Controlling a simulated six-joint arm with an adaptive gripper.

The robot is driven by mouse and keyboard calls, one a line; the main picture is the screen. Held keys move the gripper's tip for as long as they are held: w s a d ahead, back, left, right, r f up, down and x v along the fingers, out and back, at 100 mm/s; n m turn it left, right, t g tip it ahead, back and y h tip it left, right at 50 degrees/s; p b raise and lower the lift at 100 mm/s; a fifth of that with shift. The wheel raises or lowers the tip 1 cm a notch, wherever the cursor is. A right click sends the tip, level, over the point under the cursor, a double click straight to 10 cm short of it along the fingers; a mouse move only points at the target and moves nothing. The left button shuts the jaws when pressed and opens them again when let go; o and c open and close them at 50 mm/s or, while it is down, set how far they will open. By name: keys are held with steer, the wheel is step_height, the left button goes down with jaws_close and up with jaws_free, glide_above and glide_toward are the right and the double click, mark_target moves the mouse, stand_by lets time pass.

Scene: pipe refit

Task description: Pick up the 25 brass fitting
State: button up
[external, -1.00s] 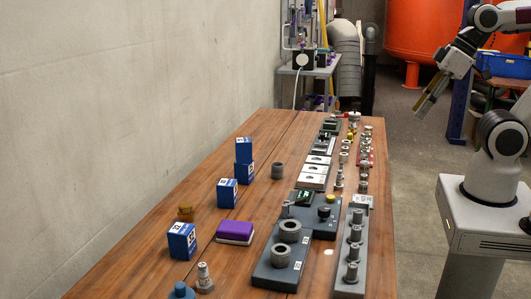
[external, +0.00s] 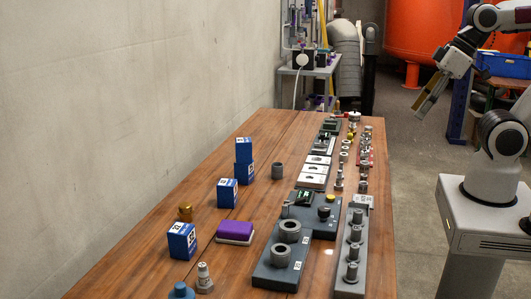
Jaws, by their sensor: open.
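A small brass-coloured fitting (external: 185,213) stands on the wooden table at the left, just behind a blue labelled box (external: 182,241). No size mark can be read on it, so I cannot tell whether it is the 25 one. Other small yellowish pieces are on the far right part of the table, one of them (external: 350,136) near the far end; they are too small to identify. My gripper (external: 422,107) is open and empty, pointing down in the air to the right of the table, well away from the brass-coloured fitting.
More blue boxes (external: 227,194) and a purple-topped block (external: 234,231) stand on the left half. Grey fixtures (external: 283,258) and a rack with several upright grey parts (external: 348,273) line the right side. Bare wood (external: 265,212) lies between them.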

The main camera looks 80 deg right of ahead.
steer(key=w+a+n+t+y, duration=0.1)
steer(key=w+a+t, duration=0.15)
steer(key=w, duration=1.45)
steer(key=w+a+t, duration=0.2)
steer(key=w+a, duration=0.2)
steer(key=w, duration=1.2)
steer(key=w+a+f+t, duration=0.1)
steer(key=w+a+f, duration=0.2)
steer(key=w+f, duration=0.3)
steer(key=w+a+f+t+y, duration=0.1)
steer(key=w+a+f, duration=0.2)
steer(key=w+f, duration=0.3)
steer(key=w+a+f+n+t, duration=0.1)
steer(key=w+a+f, duration=0.3)
steer(key=w+f, duration=0.2)
steer(key=shift+w+f+t+y, duration=0.15)
steer(key=shift+w+t+y, duration=0.2)
steer(key=shift+w, duration=0.9)
steer(key=shift+f, duration=0.1)
glide_toward(186, 212)
steer(key=w, duration=0.1)
steer(key=w+d, duration=0.1)
steer(key=w, duration=0.1)
steer(key=shift+w+d, duration=0.1)
steer(key=shift+w, duration=0.05)
steer(key=shift+w+f, duration=0.3)
steer(key=shift+w, duration=0.5)
